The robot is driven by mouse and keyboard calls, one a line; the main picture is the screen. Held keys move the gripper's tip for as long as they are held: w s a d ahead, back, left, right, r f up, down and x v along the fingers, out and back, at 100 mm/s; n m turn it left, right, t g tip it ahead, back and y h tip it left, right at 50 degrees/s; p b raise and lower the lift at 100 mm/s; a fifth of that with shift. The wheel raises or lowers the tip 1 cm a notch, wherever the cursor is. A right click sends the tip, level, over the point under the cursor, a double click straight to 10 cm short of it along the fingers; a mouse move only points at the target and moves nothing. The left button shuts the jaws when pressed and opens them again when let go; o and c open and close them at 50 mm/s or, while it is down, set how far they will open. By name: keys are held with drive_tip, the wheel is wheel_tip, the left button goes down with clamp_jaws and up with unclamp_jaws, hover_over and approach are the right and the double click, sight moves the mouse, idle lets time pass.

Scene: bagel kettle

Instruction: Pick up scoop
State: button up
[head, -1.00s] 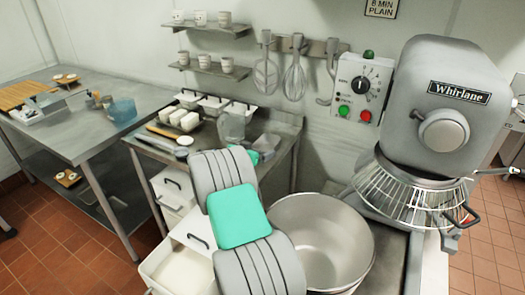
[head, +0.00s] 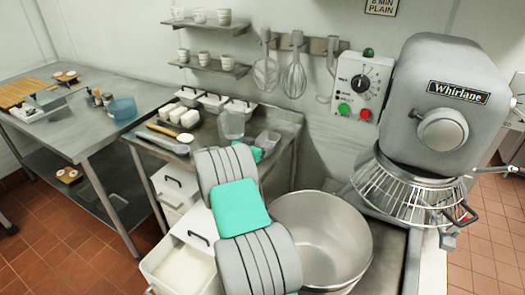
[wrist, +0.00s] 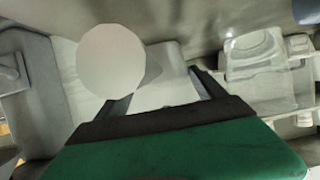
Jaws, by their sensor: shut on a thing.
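In the wrist view my gripper (wrist: 160,96) has its two dark fingers around a pale, partly see-through piece (wrist: 172,84), which I take to be the scoop. A flat white round shape (wrist: 110,60) overlaps its left side; I cannot tell whether it belongs to the scoop. In the head view my grey and teal arm hides most of the gripper, with only a teal bit (head: 256,153) showing at the counter. The scoop cannot be made out clearly there.
A clear pitcher (head: 232,124) and a low clear tub (head: 268,140) stand on the counter by the gripper. A steel mixing bowl (head: 320,238) and mixer (head: 440,120) are at right. A white bin (head: 180,270) is open below.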

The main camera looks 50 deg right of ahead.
drive_tip(key=c, duration=0.4)
drive_tip(key=shift+r, duration=0.15)
drive_tip(key=shift+r, duration=0.3)
wheel_tip(320, 180, up, 3)
drive_tip(key=shift+f+b, duration=0.2)
drive_tip(key=shift+b, duration=0.15)
drive_tip(key=a+r+b, duration=0.1)
drive_tip(key=a+r, duration=0.2)
drive_tip(key=r, duration=0.1)
drive_tip(key=shift+s+a, duration=0.15)
drive_tip(key=shift+a, duration=0.2)
drive_tip(key=w+r+b+v, duration=0.1)
drive_tip(key=b+v, duration=0.1)
drive_tip(key=v, duration=0.9)
drive_tip(key=shift+w+a+r, duration=0.2)
